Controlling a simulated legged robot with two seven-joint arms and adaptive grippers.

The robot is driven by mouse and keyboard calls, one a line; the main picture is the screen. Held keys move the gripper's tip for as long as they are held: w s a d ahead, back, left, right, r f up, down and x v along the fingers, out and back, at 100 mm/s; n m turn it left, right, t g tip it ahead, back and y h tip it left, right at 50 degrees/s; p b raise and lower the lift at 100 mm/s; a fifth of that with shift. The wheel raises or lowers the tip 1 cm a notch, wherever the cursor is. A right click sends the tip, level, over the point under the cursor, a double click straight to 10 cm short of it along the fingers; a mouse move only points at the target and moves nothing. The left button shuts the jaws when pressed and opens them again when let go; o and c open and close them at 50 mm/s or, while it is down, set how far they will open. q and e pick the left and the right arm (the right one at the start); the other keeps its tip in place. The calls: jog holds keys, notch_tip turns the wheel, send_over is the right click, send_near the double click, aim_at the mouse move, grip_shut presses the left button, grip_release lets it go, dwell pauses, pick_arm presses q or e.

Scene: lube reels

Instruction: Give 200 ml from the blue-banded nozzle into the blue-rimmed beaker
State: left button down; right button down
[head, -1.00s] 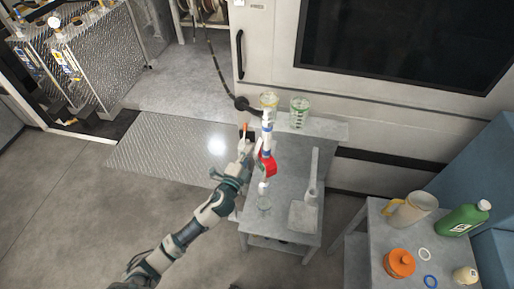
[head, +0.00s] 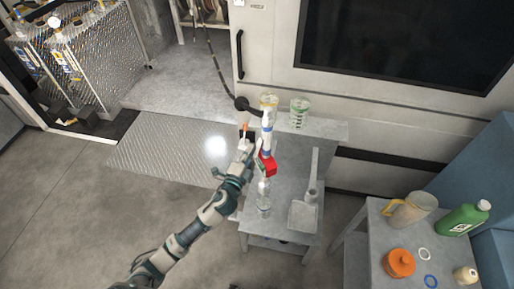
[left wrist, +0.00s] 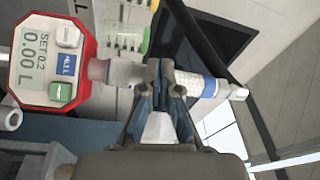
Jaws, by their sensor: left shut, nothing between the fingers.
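The blue-banded nozzle (head: 267,142) with its red-framed meter (head: 267,165) is above the grey table. In the left wrist view the meter (left wrist: 48,62) reads SET 0.2 and 0.00 L, and the blue band (left wrist: 209,87) shows on the white nozzle body. A clear beaker (head: 264,206) stands at the table's near left, below the nozzle's lower end; its rim colour is too small to tell. My left gripper (head: 248,148) is beside the nozzle. Its fingers (left wrist: 165,88) are shut and empty, overlapping the nozzle body in view; contact is unclear. My right gripper is not in view.
A yellow-rimmed beaker (head: 269,101) and a green-rimmed beaker (head: 299,113) stand at the table's back. A grey tray-like piece (head: 303,216) is at the right. The side table (head: 372,240) holds a jug (head: 412,209), a green bottle (head: 464,219) and an orange pot (head: 400,263).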

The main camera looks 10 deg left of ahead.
pick_arm(q)
jog(key=shift+w+d+f, duration=0.2)
jog(key=shift+w+d, duration=0.1)
jog(key=shift+d, duration=0.15)
dwell(0.5)
jog(key=shift+s+a+r+p, duration=0.35)
jog(key=shift+s+a, duration=0.25)
jog(key=shift+a, duration=0.2)
jog(key=s+a, duration=0.1)
jog(key=s+a+r+p, duration=0.1)
jog(key=s+a+p, duration=0.1)
jog(key=shift+a+r, duration=0.3)
jog(key=shift+a, duration=0.1)
